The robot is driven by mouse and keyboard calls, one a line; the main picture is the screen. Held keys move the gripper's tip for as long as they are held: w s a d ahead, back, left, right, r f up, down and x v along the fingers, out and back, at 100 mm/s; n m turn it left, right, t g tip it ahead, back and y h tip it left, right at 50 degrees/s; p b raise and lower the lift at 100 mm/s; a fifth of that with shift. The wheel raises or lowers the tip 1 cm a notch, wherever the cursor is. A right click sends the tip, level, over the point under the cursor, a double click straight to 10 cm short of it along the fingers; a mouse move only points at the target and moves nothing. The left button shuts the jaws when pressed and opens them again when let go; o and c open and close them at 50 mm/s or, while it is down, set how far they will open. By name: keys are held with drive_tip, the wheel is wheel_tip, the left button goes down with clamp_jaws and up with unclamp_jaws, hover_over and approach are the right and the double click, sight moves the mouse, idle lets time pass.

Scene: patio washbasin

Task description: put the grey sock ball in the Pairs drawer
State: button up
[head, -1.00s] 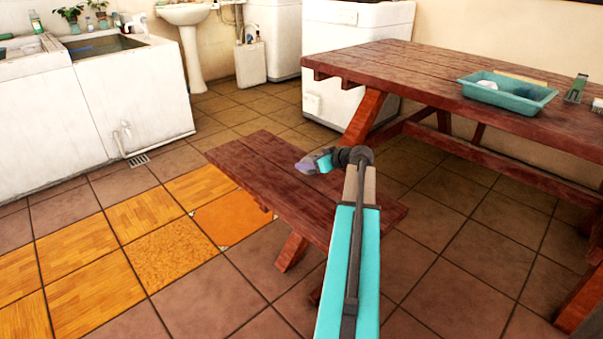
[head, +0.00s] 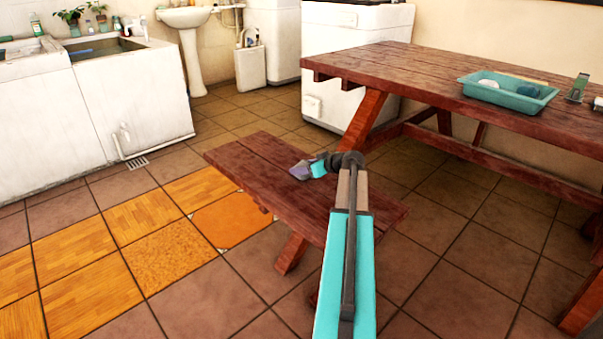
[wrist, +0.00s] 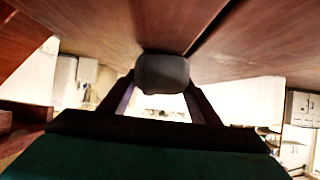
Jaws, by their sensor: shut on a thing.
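The grey sock ball (wrist: 162,73) is between the two fingertips of my gripper (wrist: 161,84) in the wrist view. The fingers are shut on its sides. In the head view my gripper (head: 301,171) is in front of the red-brown bench top, pointing left; the ball cannot be made out there. In the wrist view a wooden surface (wrist: 90,25) fills the top, close to the ball; I cannot tell whether they touch. No drawer marked Pairs can be made out in either view.
The bench (head: 250,160) stands before the wooden table (head: 420,75). A teal tray (head: 505,100) with a white thing and a dark thing lies on the table. White washbasins (head: 130,100) stand at the left. The tiled floor at the front left is clear.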

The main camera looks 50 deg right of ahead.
drive_tip(key=shift+f, duration=0.25)
drive_tip(key=o, duration=1)
drive_tip(key=shift+r, duration=0.1)
drive_tip(key=p+v, duration=0.3)
drive_tip(key=v, duration=0.9)
drive_tip(key=shift+p, duration=0.3)
